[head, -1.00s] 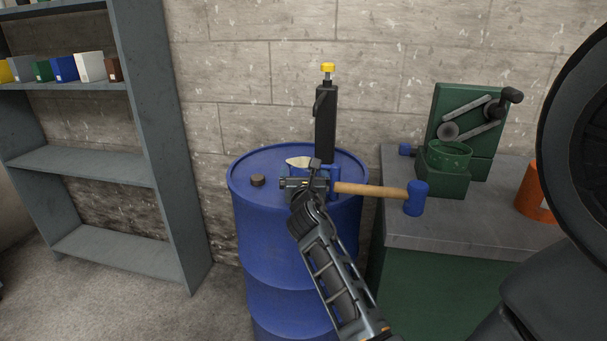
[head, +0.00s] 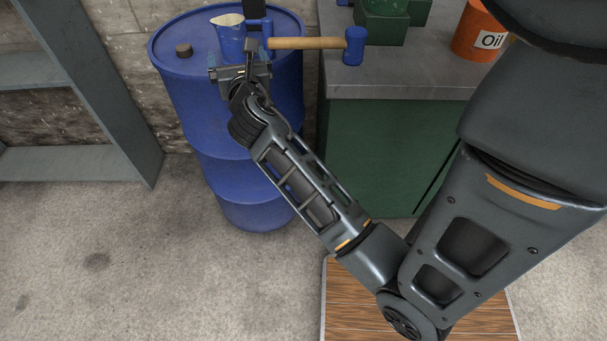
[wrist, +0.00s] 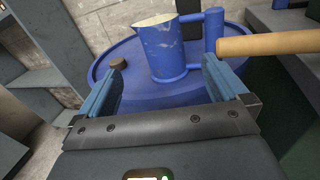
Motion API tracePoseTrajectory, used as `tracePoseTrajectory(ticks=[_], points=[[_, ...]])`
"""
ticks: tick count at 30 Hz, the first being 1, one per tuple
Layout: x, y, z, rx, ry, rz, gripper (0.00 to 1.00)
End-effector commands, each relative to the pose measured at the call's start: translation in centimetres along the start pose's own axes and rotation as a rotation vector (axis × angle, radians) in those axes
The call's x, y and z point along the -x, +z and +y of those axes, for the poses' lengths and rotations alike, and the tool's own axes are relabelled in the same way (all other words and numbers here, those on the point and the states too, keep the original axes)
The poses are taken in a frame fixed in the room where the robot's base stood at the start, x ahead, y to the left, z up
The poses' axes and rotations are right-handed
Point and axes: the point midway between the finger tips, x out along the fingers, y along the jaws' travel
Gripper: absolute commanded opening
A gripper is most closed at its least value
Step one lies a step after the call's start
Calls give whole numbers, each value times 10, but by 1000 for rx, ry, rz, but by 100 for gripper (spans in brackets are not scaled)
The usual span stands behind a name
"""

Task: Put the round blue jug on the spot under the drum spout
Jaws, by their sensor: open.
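A blue jug (head: 231,38) with a pale inside and a pouring lip stands upright on the lid of the blue drum (head: 185,68). In the wrist view the jug (wrist: 163,50) is just beyond my fingertips, its handle on the right side. My gripper (head: 240,73) is at the drum's near rim, in front of the jug. In the wrist view my gripper (wrist: 160,85) is open and empty, its fingers apart on either side of the jug's lower part. Only a dark piece of the pump (head: 256,9) on the drum shows at the top edge. I see no marked spot.
A mallet (head: 307,43) has its wooden handle beside the jug and its blue head over the grey bench (head: 400,78). A brown cap (head: 184,50) is on the lid. Green equipment (head: 382,22) and an orange oil can (head: 478,30) stand on the bench. Grey shelves (head: 85,75) are left.

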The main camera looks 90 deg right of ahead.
Motion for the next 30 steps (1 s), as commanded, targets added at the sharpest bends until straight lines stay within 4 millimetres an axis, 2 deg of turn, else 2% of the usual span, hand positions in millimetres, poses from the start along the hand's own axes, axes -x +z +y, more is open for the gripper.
tracePoseTrajectory(ticks=[2,5,8,9,14,18,21,25,30], points=[[16,-12,10,-71,46,28,100],[55,-37,30,-262,146,105,100],[110,-62,51,-535,259,233,100],[134,-71,56,-651,296,295,100],[226,-90,64,-1102,379,578,100],[298,-90,51,-1472,351,859,100],[342,-81,34,-1720,270,1068,100],[384,-63,7,-2006,89,1323,100],[413,-38,-23,-2264,-185,1552,100]])
